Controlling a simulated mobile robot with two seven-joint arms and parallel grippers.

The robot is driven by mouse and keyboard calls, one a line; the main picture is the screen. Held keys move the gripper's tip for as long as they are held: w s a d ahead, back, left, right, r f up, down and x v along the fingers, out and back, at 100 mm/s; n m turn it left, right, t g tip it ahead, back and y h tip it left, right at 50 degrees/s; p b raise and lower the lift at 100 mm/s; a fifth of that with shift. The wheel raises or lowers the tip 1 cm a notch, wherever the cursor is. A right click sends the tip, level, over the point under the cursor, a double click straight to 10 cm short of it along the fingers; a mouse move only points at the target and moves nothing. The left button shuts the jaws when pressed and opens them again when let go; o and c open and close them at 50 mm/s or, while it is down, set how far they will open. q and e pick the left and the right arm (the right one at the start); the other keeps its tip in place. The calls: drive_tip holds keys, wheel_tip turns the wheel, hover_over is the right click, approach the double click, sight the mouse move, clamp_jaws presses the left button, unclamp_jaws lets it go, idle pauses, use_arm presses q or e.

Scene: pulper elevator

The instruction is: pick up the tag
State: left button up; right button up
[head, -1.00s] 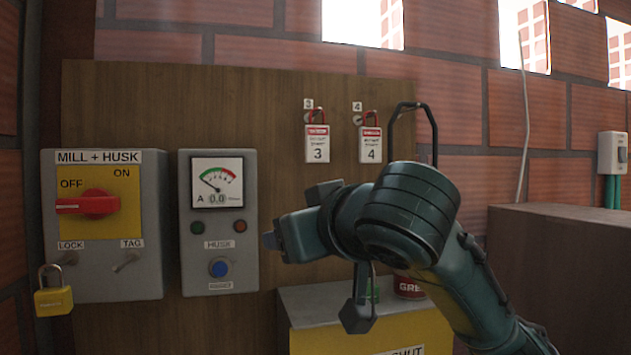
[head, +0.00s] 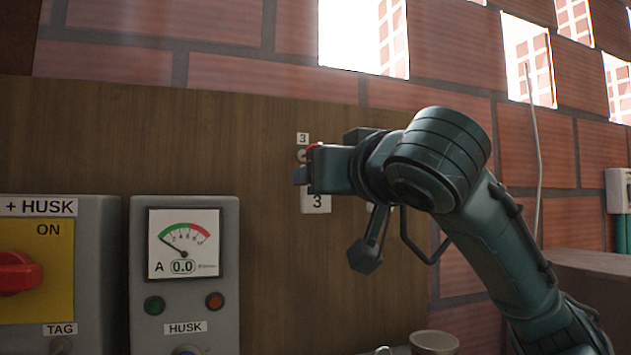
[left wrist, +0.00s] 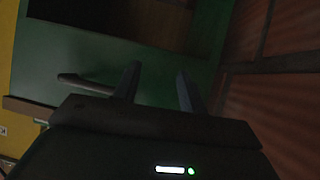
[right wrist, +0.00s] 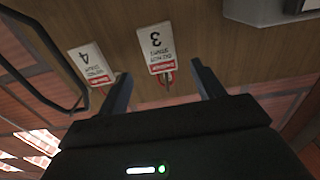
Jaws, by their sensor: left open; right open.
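A white tag with a red band and the number 3 (head: 317,203) hangs from a hook on the wooden board, partly hidden by my right gripper (head: 302,176). In the right wrist view this tag (right wrist: 157,45) appears upside down with its red loop, ahead of and between my open, empty fingers (right wrist: 162,70), apart from them. A similar tag with number 4 (right wrist: 91,64) hangs beside it; my right arm hides it in the head view. My left gripper (left wrist: 158,72) is open and empty, seen only in its own wrist view, facing a dark green surface.
A grey box with a red switch (head: 20,272) and a meter box (head: 185,265) are on the board to the left. A cup (head: 434,342) stands low at the bottom edge. A brick wall with bright openings lies behind.

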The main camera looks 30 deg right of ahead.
drive_tip(key=p+x, duration=0.2)
drive_tip(key=x, duration=0.4)
drive_tip(key=shift+w, duration=0.25)
use_arm(q)
drive_tip(key=shift+w+a+r, duration=0.1)
drive_tip(key=shift+a, duration=0.35)
use_arm(e)
drive_tip(key=shift+f, duration=0.1)
drive_tip(key=shift+c, duration=0.2)
use_arm(q)
drive_tip(key=shift+d+r, duration=0.1)
drive_tip(key=shift+r, duration=0.05)
use_arm(e)
drive_tip(key=shift+a, duration=0.1)
drive_tip(key=c, duration=1)
